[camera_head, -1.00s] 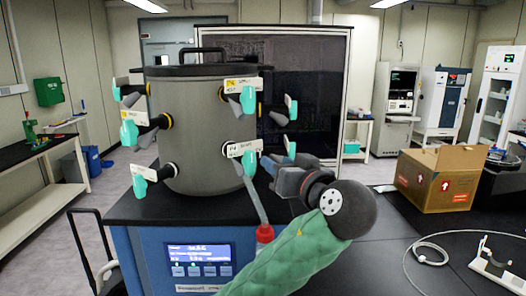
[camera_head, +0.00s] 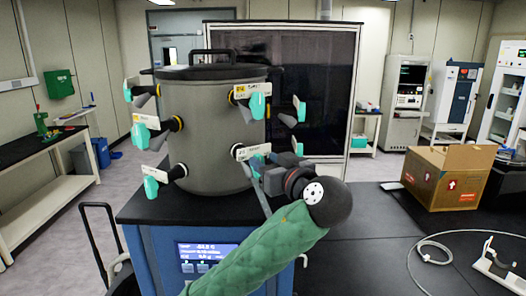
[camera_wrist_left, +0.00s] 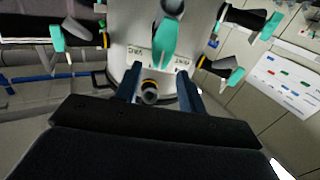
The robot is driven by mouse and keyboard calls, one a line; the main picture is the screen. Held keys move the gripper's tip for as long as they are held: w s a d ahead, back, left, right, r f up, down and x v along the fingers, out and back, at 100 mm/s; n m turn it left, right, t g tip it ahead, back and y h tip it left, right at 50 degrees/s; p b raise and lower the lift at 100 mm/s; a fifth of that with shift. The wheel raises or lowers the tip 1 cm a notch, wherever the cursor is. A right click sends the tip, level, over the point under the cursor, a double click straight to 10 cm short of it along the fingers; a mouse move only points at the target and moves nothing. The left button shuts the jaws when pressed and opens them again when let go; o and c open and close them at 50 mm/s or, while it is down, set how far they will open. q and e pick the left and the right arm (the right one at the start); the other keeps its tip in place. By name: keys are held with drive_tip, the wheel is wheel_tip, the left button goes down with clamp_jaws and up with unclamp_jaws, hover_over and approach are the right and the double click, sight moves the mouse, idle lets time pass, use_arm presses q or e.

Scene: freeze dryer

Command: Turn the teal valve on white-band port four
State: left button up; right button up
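A grey drum (camera_head: 212,135) carries several ports with teal valve handles and tags. The lower front-right port has a white tag (camera_head: 250,151) and a teal valve (camera_head: 252,168), partly hidden by my left gripper (camera_head: 260,170). In the left wrist view, the left gripper (camera_wrist_left: 160,88) has its two blue fingers apart. A dark port stub with a yellowish ring (camera_wrist_left: 151,90) shows between them, and a teal handle (camera_wrist_left: 168,38) shows just beyond. I cannot tell whether the fingers touch anything. The tag writing is too small to read. My right gripper is not in view.
Other teal valves stick out nearby, one at the right (camera_head: 298,147) and one at the upper front (camera_head: 257,105). The drum stands on a blue unit with a display (camera_head: 208,251). A cardboard box (camera_head: 446,178) sits on the black bench at the right.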

use_arm(q)
drive_tip(key=shift+p+x, duration=0.4)
drive_tip(key=shift+x, duration=0.65)
drive_tip(key=shift+c, duration=0.2)
clamp_jaws()
drive_tip(key=shift+f, duration=0.1)
